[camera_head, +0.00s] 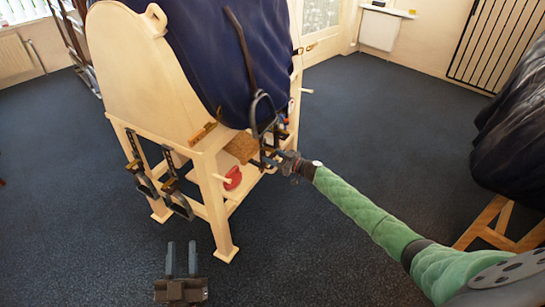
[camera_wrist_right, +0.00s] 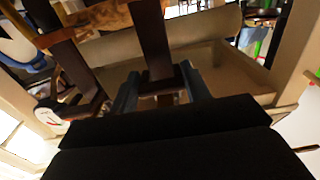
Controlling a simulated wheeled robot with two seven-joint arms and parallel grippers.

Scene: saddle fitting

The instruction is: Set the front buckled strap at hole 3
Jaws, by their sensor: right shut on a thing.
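A dark brown strap (camera_wrist_right: 154,45) hangs down between the fingers of my right gripper (camera_wrist_right: 160,92) in the right wrist view. The gripper is shut on its lower end. A second dark strap (camera_wrist_right: 74,62) hangs to its left, apart from the fingers. I cannot tell holes or a buckle setting on either. In the head view my right gripper (camera_head: 284,161) is at the side of the wooden stand, below the blue cover (camera_head: 205,50). My left gripper (camera_head: 181,268) is low in front of the stand, fingers apart and empty.
The pale wooden stand (camera_head: 208,185) fills the upper middle. Two dark straps with loops (camera_head: 142,178) hang on its near end. A red object (camera_head: 232,177) sits low inside its frame. A dark covered form (camera_head: 515,135) stands at far right.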

